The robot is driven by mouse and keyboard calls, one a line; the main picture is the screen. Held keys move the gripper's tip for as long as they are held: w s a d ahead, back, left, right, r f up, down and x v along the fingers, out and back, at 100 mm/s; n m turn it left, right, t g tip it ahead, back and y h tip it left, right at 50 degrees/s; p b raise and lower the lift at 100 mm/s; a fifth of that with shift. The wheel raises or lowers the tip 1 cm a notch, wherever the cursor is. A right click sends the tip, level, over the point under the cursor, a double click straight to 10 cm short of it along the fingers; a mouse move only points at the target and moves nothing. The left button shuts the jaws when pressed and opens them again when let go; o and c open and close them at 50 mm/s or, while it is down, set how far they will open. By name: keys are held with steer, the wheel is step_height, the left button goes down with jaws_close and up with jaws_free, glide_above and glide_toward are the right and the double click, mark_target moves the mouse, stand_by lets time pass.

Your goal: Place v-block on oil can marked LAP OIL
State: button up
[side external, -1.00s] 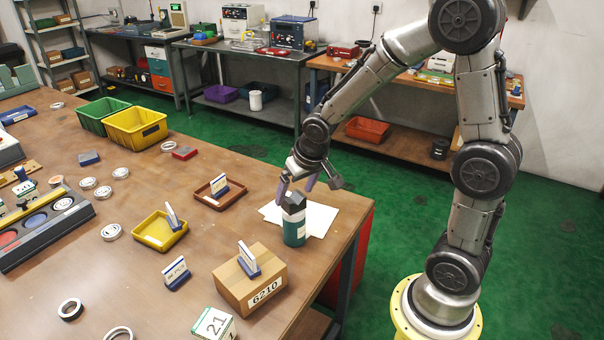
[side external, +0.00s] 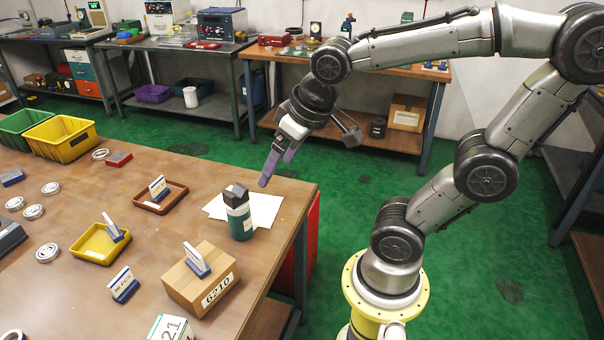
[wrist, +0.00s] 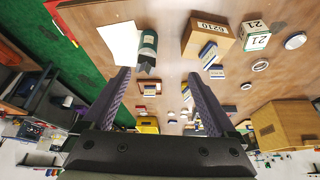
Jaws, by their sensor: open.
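The oil can (side external: 240,222) is a teal can with a pale band, upright near the table's right edge; its lettering is too small to read. The dark grey v-block (side external: 236,193) sits on top of the can. In the wrist view the can (wrist: 149,42) shows at the upper middle, with the dark block (wrist: 145,67) at its end, partly beside my left finger. My gripper (side external: 267,180) has purple-grey fingers and is up and to the right of the can, apart from it. In the wrist view its fingers (wrist: 158,82) are wide apart with nothing between them.
White paper sheets (side external: 262,208) lie beside the can. A cardboard box (side external: 190,290) marked 6210 with a card stand on it is in front. A brown tray (side external: 150,207) and a yellow tray (side external: 85,252) lie to the left. Free space lies right of the table edge.

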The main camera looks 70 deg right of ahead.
steer(key=s+a+n, duration=0.1)
steer(key=s+a, duration=0.1)
steer(key=s, duration=0.4)
steer(key=shift+s+f+n+y, duration=0.2)
steer(key=shift+s+n+y, duration=0.05)
steer(key=shift+n+y, duration=0.15)
stand_by(0.8)
